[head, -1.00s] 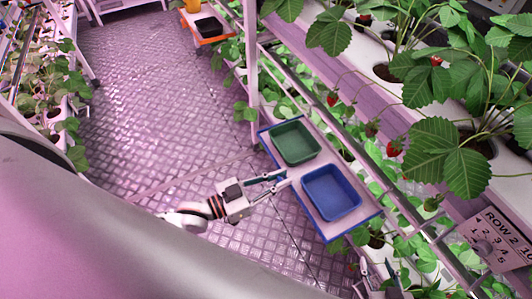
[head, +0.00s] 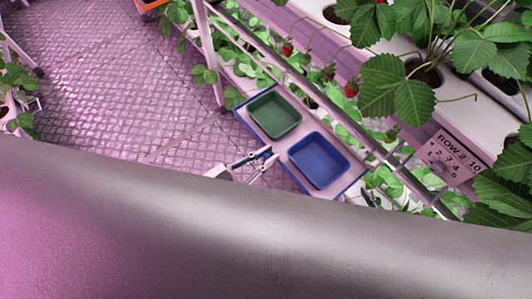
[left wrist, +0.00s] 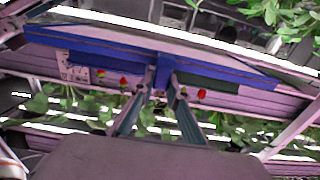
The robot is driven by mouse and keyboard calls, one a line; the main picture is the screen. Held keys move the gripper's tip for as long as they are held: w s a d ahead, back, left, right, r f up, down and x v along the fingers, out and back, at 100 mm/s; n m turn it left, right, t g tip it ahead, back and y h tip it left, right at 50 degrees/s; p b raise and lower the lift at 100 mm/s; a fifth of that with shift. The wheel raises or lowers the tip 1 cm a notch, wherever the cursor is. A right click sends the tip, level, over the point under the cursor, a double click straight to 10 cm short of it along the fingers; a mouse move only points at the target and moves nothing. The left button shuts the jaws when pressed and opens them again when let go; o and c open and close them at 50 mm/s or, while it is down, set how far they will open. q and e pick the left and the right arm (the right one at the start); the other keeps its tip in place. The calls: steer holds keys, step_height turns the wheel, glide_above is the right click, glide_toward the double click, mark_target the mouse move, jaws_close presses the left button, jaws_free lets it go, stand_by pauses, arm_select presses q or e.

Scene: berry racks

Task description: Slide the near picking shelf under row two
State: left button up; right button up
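The near picking shelf (head: 290,172) is a pale board with a blue edge, beside row two and low against its lower plants. It holds a green tray (head: 274,115) and a blue tray (head: 318,160). The left wrist view shows the shelf from below, with its blue rim (left wrist: 100,42) across the top. My left gripper (head: 268,155) is at the shelf's aisle-side edge. In the wrist view its fingers (left wrist: 161,78) close around a blue tab under the rim. A small part of my right gripper (head: 369,199) shows by the shelf's right end; my arm hides the rest.
The row two sign (head: 455,155) hangs on the planter at right, with strawberry plants (head: 398,85) above the shelf. A white post (head: 208,55) stands by the shelf's far end. The aisle floor (head: 110,90) at left is clear. An orange-edged shelf (head: 150,5) is farther back.

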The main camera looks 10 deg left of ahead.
arm_select(q)
steer(key=o, duration=0.4)
steer(key=v, duration=1.2)
steer(key=w+a+f+n+g+y, duration=0.1)
steer(key=w+f+y, duration=0.1)
steer(key=f+y, duration=0.1)
steer(key=w+a+f+n+g+y, duration=0.1)
steer(key=w+a+f+y, duration=0.1)
steer(key=f+y, duration=0.1)
steer(key=w+a+f+n+g+y, duration=0.1)
steer(key=a+f+y, duration=0.1)
steer(key=f, duration=0.1)
steer(key=shift+w+a+f+n+y, duration=0.25)
steer(key=shift+w+f+n+y, duration=0.05)
steer(key=shift+w+f+y, duration=0.1)
